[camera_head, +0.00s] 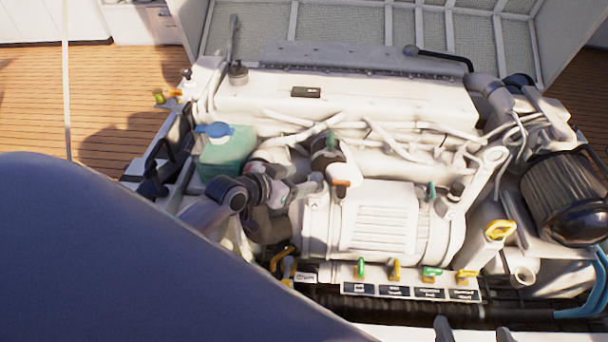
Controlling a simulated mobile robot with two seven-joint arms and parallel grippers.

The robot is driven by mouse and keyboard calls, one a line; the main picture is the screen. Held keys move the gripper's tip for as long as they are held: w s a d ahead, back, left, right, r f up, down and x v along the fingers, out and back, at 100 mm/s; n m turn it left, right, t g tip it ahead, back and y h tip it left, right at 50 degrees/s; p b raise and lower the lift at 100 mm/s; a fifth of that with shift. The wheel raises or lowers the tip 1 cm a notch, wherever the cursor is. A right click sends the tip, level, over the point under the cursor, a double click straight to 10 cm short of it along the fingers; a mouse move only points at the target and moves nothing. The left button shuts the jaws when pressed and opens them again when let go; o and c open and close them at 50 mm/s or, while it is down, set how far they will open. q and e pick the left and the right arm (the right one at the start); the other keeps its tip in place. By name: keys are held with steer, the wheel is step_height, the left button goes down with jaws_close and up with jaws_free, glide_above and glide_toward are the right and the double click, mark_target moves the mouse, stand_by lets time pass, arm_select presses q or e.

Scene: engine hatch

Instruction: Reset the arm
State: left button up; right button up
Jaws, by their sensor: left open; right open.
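My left arm reaches in from the left over the white engine (375,215). My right gripper (473,334) shows only as two dark fingertips, apart, at the bottom edge right of centre. It is open, with nothing seen between the tips; the rest is out of frame.
A teal tank (228,153) with a blue cap stands left of the engine. A labelled panel (410,276) with green and yellow handles runs along the front. A dark ribbed filter (565,190) is at the right. A large blue surface covers the lower left.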

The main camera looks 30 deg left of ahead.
stand_by(0.5)
arm_select(q)
steer(key=s+d+r+h, duration=0.2)
steer(key=s+d+r, duration=0.1)
steer(key=s+d, duration=1.25)
steer(key=s+a+r+y+p, duration=0.1)
steer(key=s+a+r+p, duration=0.1)
steer(key=r+p, duration=0.5)
steer(key=s+a+r+g+y+p, duration=0.1)
steer(key=a+r+p, duration=0.3)
steer(key=p, duration=1.6)
step_height(320, 180, up, 5)
steer(key=shift+s+a+f+n+y, duration=0.2)
steer(key=shift+s+a+n+y, duration=0.1)
steer(key=shift+s+a+y, duration=0.15)
arm_select(e)
steer(key=s+d+r+h, duration=0.1)
steer(key=s+d+r, duration=0.1)
steer(key=r, duration=0.5)
steer(key=s+d+r+g+h, duration=0.1)
steer(key=d+r, duration=0.4)
steer(key=r, duration=0.2)
steer(key=shift+s+d+r+m+h, duration=0.15)
steer(key=shift+s+r+m+h, duration=0.15)
steer(key=shift+s+m+h, duration=0.1)
arm_select(q)
steer(key=shift+d+f, duration=0.1)
steer(key=shift+c, duration=0.2)
